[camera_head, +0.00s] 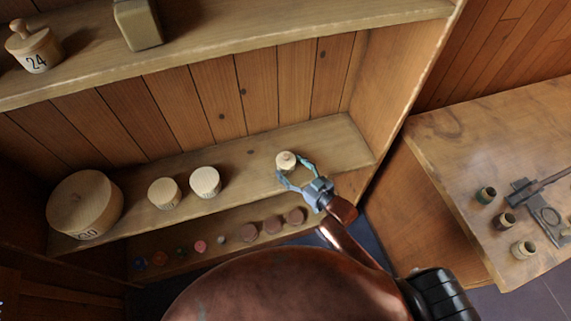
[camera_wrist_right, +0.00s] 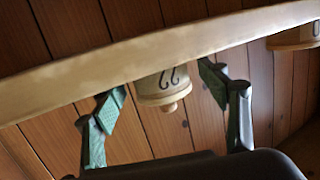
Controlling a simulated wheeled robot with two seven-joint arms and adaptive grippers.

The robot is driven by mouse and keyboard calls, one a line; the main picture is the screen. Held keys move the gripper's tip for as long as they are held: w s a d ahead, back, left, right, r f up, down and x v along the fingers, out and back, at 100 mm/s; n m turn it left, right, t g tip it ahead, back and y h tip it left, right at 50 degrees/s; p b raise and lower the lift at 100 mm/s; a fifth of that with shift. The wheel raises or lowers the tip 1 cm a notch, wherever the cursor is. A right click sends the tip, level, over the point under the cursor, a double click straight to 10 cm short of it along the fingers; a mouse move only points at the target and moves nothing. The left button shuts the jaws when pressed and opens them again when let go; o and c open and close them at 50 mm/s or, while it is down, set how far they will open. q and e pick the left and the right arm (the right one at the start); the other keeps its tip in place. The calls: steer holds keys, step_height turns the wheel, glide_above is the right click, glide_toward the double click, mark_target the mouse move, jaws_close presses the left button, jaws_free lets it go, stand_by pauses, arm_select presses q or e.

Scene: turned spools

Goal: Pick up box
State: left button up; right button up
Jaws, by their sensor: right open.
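A small pale wooden round box (camera_head: 286,160) with a knobbed lid stands on the middle shelf (camera_head: 245,157) toward its right end. My right gripper (camera_head: 296,172) is at the shelf's front, its two fingers spread open on either side of the box. In the right wrist view the box (camera_wrist_right: 161,86) appears upside down, marked 22, between the open fingers (camera_wrist_right: 162,88). I see bare space between each finger and the box there, so it is not gripped. My left gripper is not in view.
Two pale ridged-lid boxes (camera_head: 205,182) and a big round box (camera_head: 85,204) stand left on the same shelf. A knobbed box marked 24 (camera_head: 35,48) is on the upper shelf (camera_head: 230,40). Several small discs (camera_head: 272,224) line the lower shelf. A workbench (camera_head: 460,150) holds spools at right.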

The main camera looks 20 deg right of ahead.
steer(key=shift+x, duration=1.25)
steer(key=shift+w+a, duration=0.1)
steer(key=shift+w, duration=0.1)
steer(key=c, duration=1.2)
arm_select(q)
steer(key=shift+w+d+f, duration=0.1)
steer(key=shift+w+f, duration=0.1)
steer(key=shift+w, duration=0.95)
arm_select(e)
steer(key=shift+c, duration=0.2)
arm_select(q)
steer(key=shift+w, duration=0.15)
